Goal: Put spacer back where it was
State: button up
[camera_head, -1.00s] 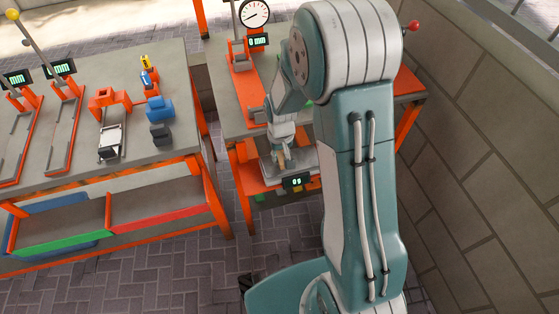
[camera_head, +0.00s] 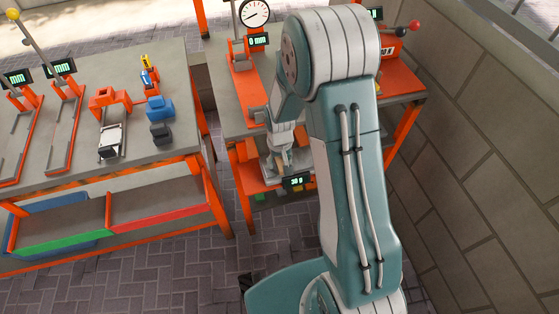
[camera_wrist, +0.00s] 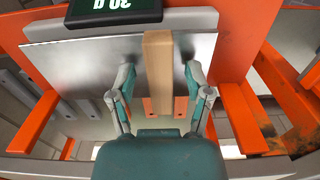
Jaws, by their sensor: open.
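A tan bar (camera_wrist: 157,65), which I take to be the spacer, is on the scale's metal plate (camera_wrist: 60,60) in the wrist view. My gripper (camera_wrist: 160,78) is open, with one finger on each side of the bar and a visible gap on both sides. The scale's display (camera_wrist: 113,10) shows 30 g, upside down in the wrist view. In the head view my gripper (camera_head: 282,158) is low over the scale, whose display (camera_head: 296,181) is lit. The bar is hard to make out there.
A left bench (camera_head: 70,130) carries gauges, an orange clamp (camera_head: 110,97) and blue blocks (camera_head: 159,109). Red and green bins (camera_head: 160,205) sit below it. A dial gauge (camera_head: 254,13) stands on the right bench. A stone wall (camera_head: 480,130) is at the right.

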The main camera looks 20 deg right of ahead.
notch_tip(320, 180, up, 12)
notch_tip(320, 180, up, 13)
jog(key=t, duration=0.2)
send_over(280, 162)
jog(key=s, duration=0.7)
jog(key=s+r+t, duration=0.1)
jog(key=s+r, duration=0.2)
jog(key=s, duration=0.3)
jog(key=s+r+t, duration=0.2)
jog(key=s+r, duration=0.1)
jog(key=s, duration=0.4)
jog(key=shift+r+t, duration=0.3)
jog(key=shift+r, duration=0.05)
